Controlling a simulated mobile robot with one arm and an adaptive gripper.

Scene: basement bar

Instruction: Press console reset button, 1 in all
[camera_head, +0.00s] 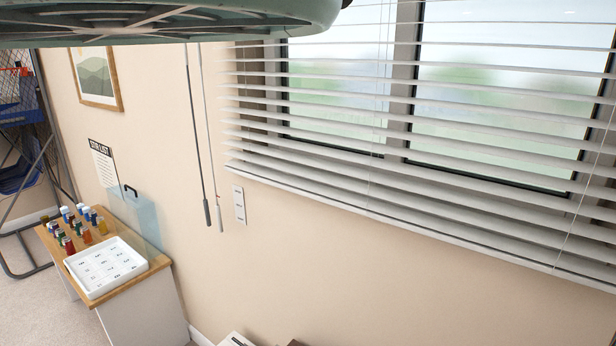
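I see no console or reset button that I can make out in the head view. A narrow white wall plate (239,205) with small switch-like marks is on the beige wall, left of the window; I cannot tell whether it has to do with the console. The top of a white object (236,340) just shows at the bottom edge, mostly cut off. My gripper is not in view.
A wooden-topped cabinet (160,262) at left holds a white tray (92,292) and several small bottles (86,234). A large green rounded object (230,30) hangs across the top. Blinds (480,200) cover the window; two cords (191,130) hang beside it.

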